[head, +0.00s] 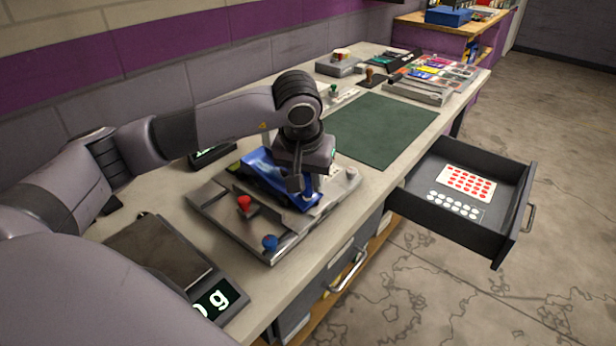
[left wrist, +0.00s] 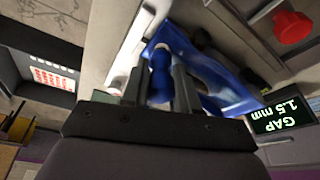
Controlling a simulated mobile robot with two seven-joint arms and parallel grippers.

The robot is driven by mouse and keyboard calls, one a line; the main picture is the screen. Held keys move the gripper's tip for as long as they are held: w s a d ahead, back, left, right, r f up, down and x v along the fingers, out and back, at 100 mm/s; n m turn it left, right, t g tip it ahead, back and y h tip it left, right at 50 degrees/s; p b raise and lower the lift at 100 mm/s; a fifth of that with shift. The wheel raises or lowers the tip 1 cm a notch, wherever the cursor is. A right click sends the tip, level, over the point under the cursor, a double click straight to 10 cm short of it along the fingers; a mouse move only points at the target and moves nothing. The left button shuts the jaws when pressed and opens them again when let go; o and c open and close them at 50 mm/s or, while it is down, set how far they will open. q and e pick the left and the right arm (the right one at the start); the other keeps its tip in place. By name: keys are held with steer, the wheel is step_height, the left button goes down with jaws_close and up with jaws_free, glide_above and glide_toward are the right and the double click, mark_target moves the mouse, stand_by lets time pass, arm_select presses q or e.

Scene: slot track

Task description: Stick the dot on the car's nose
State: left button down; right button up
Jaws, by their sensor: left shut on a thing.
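The blue car (head: 262,168) lies in a grey metal fixture (head: 218,212) on the bench, partly hidden by my left arm. My left gripper (head: 307,196) is over the car's right end, fingers pointing down. In the left wrist view its fingers (left wrist: 163,85) are shut on a rounded blue piece (left wrist: 161,70). The blue car body (left wrist: 220,82) is just beside it, and I cannot tell whether the piece is part of the car. A sheet of red dots (head: 468,183) and a sheet of white dots (head: 453,206) lie in the open drawer. My right gripper is out of view.
A red knob (head: 245,203) and a blue knob (head: 269,242) stand on the fixture. A scale (head: 165,250) is at the near left. The green mat (head: 385,128) is clear. The open drawer (head: 487,242) juts from the bench.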

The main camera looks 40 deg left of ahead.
arm_select(q)
steer(key=shift+a, duration=0.1)
steer(key=shift+r+p, duration=2.3)
steer(key=shift+r, duration=1.2)
steer(key=shift+f, duration=0.1)
